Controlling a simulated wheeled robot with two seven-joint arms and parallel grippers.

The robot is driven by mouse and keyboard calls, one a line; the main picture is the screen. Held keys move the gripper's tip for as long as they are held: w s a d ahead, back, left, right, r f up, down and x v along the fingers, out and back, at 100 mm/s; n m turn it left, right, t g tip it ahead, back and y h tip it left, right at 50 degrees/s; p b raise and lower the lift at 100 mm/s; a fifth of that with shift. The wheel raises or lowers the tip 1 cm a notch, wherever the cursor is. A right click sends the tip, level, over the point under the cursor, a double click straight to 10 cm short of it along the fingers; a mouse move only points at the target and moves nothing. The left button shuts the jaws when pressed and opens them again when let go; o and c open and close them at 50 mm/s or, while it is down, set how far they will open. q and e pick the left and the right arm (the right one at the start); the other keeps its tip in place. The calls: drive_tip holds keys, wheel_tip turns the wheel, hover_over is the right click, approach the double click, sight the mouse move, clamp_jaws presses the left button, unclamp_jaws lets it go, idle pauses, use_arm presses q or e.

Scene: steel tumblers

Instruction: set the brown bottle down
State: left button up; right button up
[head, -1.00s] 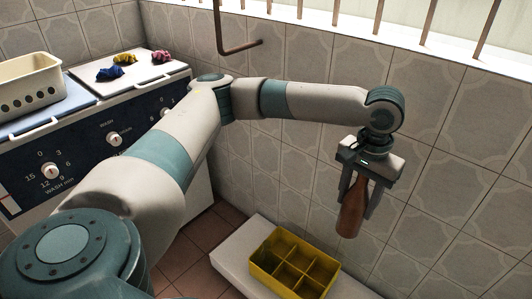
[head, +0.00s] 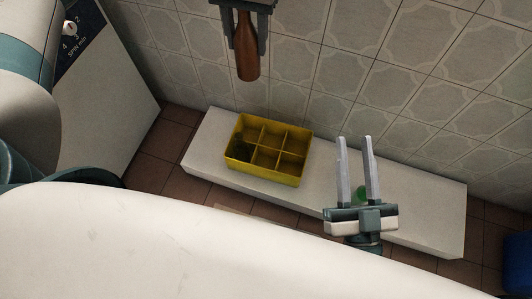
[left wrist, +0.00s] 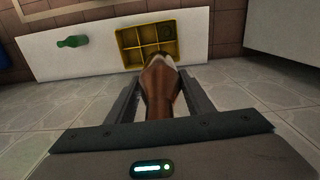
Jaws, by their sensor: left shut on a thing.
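The brown bottle (head: 247,62) hangs from my left gripper (head: 249,45), which is shut on it, with a finger on each side. The bottle is roughly upright in the head view, its wide end down and in the air. In the left wrist view the bottle (left wrist: 160,85) points away between the fingers, towards the yellow crate (left wrist: 122,40). The yellow divided crate (head: 268,177) stands on a low white ledge, below the bottle in the head view. My right gripper (head: 354,138) is open and empty over the ledge's right part.
A green bottle (left wrist: 73,41) lies on the white ledge (left wrist: 40,60), partly hidden behind my right gripper in the head view. Something dark green (left wrist: 168,28) is in one crate compartment; other compartments look empty. A tiled wall (head: 420,100) runs behind the ledge.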

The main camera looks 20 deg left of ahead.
use_arm(q)
drive_tip(key=w+d+f+n, duration=0.1)
drive_tip(key=d+f+n, duration=0.35)
drive_tip(key=f, duration=0.95)
drive_tip(key=s+f+n, duration=0.2)
drive_tip(key=s+f, duration=0.1)
drive_tip(key=f, duration=0.5)
drive_tip(key=s+d+f+n, duration=0.1)
drive_tip(key=s+f+n, duration=0.1)
drive_tip(key=f, duration=0.5)
drive_tip(key=shift+s+d+f+n, duration=0.15)
drive_tip(key=shift+s+f+n, duration=0.2)
drive_tip(key=shift+s+f, duration=0.05)
use_arm(e)
drive_tip(key=shift+w+d+f+g, duration=0.1)
drive_tip(key=shift+w+f+g, duration=0.15)
drive_tip(key=shift+f, duration=0.15)
drive_tip(key=shift+w+f+g, duration=0.1)
drive_tip(key=shift+f+g, duration=0.15)
drive_tip(key=shift+f, duration=0.1)
